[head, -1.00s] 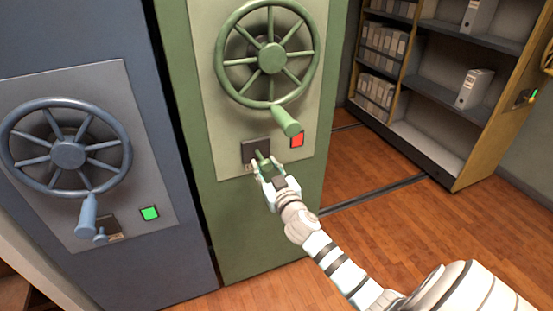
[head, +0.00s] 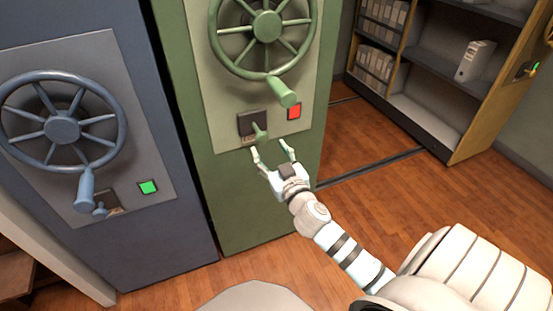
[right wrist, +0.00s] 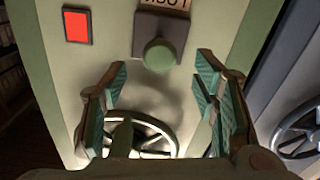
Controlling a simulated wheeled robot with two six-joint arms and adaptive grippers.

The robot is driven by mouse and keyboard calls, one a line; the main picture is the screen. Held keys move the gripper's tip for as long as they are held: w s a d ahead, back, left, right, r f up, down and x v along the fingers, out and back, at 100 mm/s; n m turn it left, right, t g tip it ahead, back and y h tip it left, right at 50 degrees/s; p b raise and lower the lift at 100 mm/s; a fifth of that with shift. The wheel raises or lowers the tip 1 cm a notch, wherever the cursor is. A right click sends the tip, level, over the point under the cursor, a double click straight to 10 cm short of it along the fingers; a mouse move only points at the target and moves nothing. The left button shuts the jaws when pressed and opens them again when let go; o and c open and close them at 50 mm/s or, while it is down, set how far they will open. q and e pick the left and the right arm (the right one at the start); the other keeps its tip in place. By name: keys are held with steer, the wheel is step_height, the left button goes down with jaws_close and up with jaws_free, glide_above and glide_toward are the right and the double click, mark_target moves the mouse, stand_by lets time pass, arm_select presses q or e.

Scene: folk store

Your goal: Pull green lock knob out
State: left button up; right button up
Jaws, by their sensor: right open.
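The green lock knob (head: 259,132) stands out from a dark plate (head: 249,123) on the green cabinet's panel, below the handwheel. In the right wrist view the knob (right wrist: 158,56) shows end-on as a round green cap, beyond the fingertips and roughly midway between them. My right gripper (head: 272,151) is open and empty, just below and in front of the knob, apart from it. In the right wrist view its two padded fingers (right wrist: 160,77) are spread wide. My left gripper is not in view.
A green handwheel (head: 264,26) with a crank handle (head: 282,92) is above the knob, and a red indicator (head: 294,112) is to its right. The blue cabinet at left has its own wheel (head: 62,130) and green indicator (head: 148,187). Shelves (head: 438,110) stand at right; wooden floor is clear.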

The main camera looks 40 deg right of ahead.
steer(key=v, duration=0.6)
steer(key=shift+s, duration=0.2)
stand_by(0.4)
